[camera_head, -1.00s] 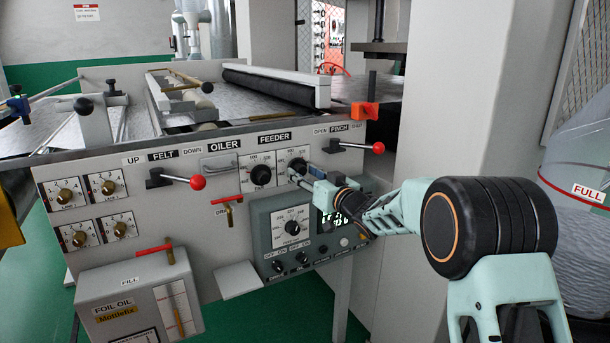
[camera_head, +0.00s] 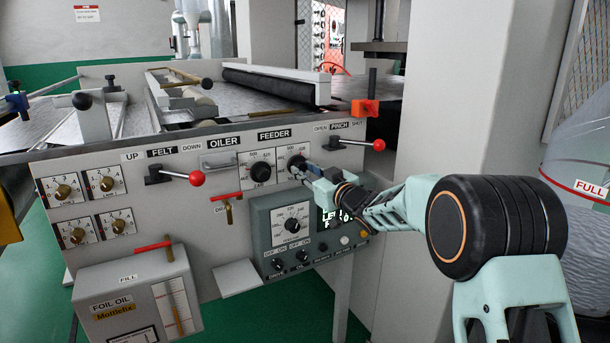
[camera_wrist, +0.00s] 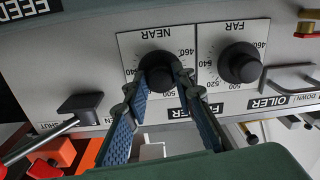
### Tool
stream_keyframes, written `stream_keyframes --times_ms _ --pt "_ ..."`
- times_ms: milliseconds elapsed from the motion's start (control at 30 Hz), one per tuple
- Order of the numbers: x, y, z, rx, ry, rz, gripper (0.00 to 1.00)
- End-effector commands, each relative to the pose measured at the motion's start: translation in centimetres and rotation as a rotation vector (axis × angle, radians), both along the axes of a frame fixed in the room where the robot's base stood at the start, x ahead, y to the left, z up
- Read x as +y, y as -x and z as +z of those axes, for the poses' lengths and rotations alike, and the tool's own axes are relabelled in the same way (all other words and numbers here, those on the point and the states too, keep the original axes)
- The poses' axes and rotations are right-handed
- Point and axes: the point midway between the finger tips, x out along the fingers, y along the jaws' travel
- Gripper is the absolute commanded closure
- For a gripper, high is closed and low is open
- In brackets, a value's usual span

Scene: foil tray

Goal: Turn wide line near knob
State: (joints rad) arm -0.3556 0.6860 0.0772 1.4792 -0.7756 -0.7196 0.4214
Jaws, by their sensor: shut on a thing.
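The near knob (camera_wrist: 157,66) is round and black on a white dial plate marked NEAR in the wrist view, which shows the panel upside down. In the head view this knob (camera_head: 297,163) is the right one of the pair under the FEEDER label. My gripper (camera_wrist: 160,78) is shut on the near knob, with one finger at each side of it. My gripper also shows at the panel in the head view (camera_head: 301,171). The fingers cover part of the dial, and I cannot read the knob's setting.
The far knob (camera_wrist: 239,63) sits close beside the near dial. A red-tipped pinch lever (camera_head: 378,145) sticks out at the upper right. Below is a grey control box (camera_head: 262,222) with a dial, switches and a lit display. A red-handled drain valve (camera_head: 227,198) is lower left.

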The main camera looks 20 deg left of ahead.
Motion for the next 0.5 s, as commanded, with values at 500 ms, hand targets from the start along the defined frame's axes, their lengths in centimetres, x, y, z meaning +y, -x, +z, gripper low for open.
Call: stream_keyframes --times_ms 500 --pt "-0.05 -0.05 -0.12 -0.336 0.285 -0.001 1.0"
